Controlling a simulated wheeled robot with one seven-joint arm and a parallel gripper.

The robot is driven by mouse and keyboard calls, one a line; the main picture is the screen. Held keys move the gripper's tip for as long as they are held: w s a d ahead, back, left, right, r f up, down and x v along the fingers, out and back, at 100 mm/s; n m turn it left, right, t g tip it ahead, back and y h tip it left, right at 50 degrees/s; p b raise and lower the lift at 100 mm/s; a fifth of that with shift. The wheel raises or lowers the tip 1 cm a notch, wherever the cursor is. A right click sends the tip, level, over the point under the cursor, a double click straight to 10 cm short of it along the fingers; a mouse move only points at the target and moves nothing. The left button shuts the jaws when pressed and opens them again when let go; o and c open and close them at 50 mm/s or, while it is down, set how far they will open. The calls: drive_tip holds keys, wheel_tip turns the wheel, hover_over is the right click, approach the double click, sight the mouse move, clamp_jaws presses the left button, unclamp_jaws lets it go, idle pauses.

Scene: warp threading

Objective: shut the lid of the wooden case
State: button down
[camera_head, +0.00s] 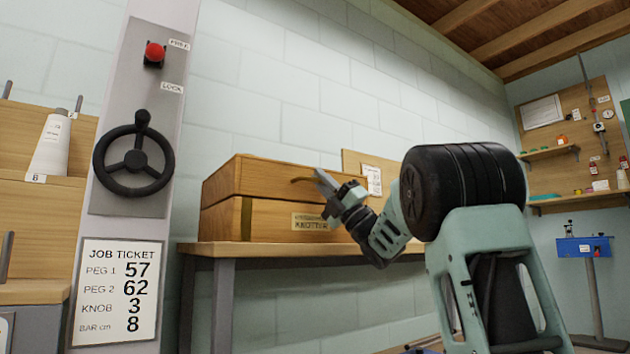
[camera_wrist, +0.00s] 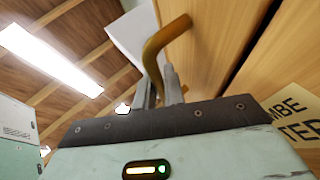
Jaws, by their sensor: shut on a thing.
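The wooden case (camera_head: 270,222) stands on a wooden bench in the head view, with a label plate on its front. Its lid (camera_head: 262,178) is down over the box, close to shut. A dark seam shows between lid and box in the wrist view, and I cannot tell whether the lid is fully seated. A bent brass handle (camera_head: 301,180) sticks out from the lid's front; it also shows in the wrist view (camera_wrist: 155,50). My gripper (camera_head: 322,178) is shut on the handle, with its fingers (camera_wrist: 167,88) around the handle's lower end.
The wooden bench (camera_head: 290,250) carries the case. A grey post with a black handwheel (camera_head: 133,155), a red button (camera_head: 155,52) and a job ticket (camera_head: 117,292) stands left of it. A pegboard (camera_head: 575,150) and a blue stand (camera_head: 584,247) are far right.

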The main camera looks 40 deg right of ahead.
drive_tip(key=shift+s+f+b, duration=0.1)
drive_tip(key=shift+f+b, duration=0.2)
drive_tip(key=shift+f, duration=0.3)
drive_tip(key=shift+f, duration=0.15)
drive_tip(key=c, duration=1.5)
unclamp_jaws()
drive_tip(key=b+v, duration=0.2)
drive_tip(key=v, duration=1.5)
drive_tip(key=shift+s, duration=0.2)
